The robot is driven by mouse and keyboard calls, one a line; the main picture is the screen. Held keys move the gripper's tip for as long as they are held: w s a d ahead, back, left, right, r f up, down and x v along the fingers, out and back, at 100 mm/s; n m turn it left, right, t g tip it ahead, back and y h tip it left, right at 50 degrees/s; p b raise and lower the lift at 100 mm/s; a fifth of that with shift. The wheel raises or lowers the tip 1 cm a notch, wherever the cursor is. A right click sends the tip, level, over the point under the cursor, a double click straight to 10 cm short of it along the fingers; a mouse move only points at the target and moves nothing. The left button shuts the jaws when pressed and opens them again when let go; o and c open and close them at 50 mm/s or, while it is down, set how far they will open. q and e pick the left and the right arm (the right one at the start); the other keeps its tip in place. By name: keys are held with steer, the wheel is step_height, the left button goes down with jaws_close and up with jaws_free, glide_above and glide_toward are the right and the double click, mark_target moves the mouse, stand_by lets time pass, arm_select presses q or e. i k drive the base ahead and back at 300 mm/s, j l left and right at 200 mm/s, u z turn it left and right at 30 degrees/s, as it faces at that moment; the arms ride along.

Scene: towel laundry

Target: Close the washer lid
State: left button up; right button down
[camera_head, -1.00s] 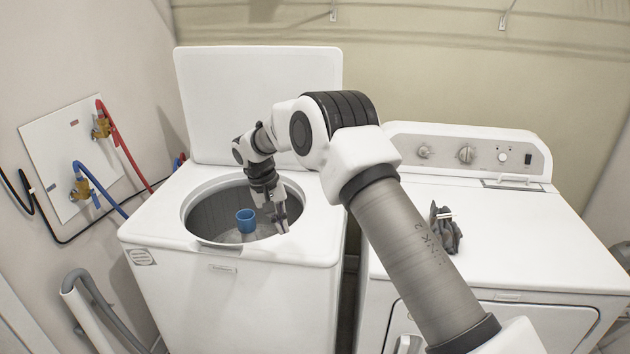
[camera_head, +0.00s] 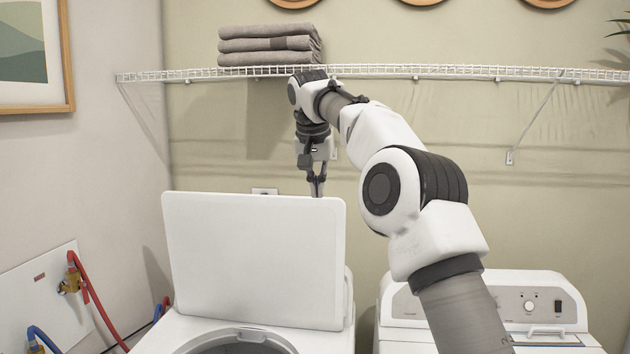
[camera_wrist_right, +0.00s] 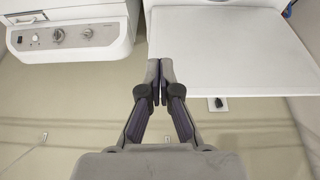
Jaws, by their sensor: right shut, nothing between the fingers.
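The white washer lid (camera_head: 250,262) stands upright and open behind the washer's round opening (camera_head: 235,345). My right gripper (camera_head: 318,190) points down at the lid's top edge, near its right corner. Its fingers are shut and hold nothing. In the right wrist view the shut fingertips (camera_wrist_right: 160,65) are beside the edge of the lid (camera_wrist_right: 225,50); I cannot tell whether they touch it. Only the rear part of the washer top (camera_head: 185,330) shows in the head view. My left gripper is not in view.
A wire shelf (camera_head: 450,74) with folded grey towels (camera_head: 268,45) runs along the wall just above my right wrist. The dryer's control panel (camera_head: 500,300) is at the lower right. Red (camera_head: 92,295) and blue (camera_head: 42,337) hoses hang at the left wall.

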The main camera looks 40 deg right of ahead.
mark_target(278, 261)
steer(key=i+l, duration=0.7)
steer(key=l, duration=0.15)
